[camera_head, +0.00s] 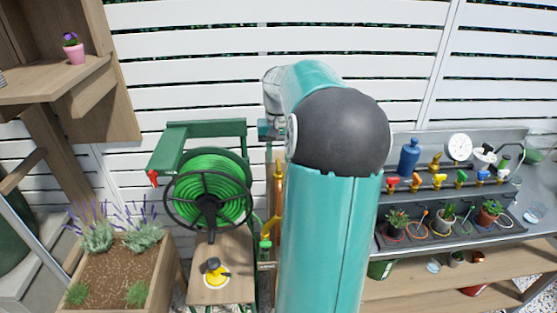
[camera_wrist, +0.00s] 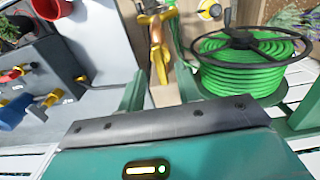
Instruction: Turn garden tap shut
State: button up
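The garden tap (camera_head: 278,205) is a brass-coloured upright pipe on a wooden post, left of my teal arm in the head view. A yellow-green fitting (camera_head: 265,244) shows low on it; I cannot tell how its handle is turned. In the wrist view the brass tap (camera_wrist: 158,52) stands beyond my gripper (camera_wrist: 158,85), roughly in line with the gap between the fingers. The fingers are apart, with nothing seen held between them. In the head view my arm hides most of the gripper and part of the post.
A green hose reel (camera_head: 208,192) stands close left of the tap, above a small wooden table (camera_head: 222,288). A lavender planter (camera_head: 125,270) is further left. A bench (camera_head: 450,240) with small coloured valves, a gauge and potted plants is at right. A white slatted fence (camera_head: 190,65) closes the back.

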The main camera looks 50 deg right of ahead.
jog(key=shift+f, duration=1.1)
jog(key=shift+c, duration=0.4)
grip_shut()
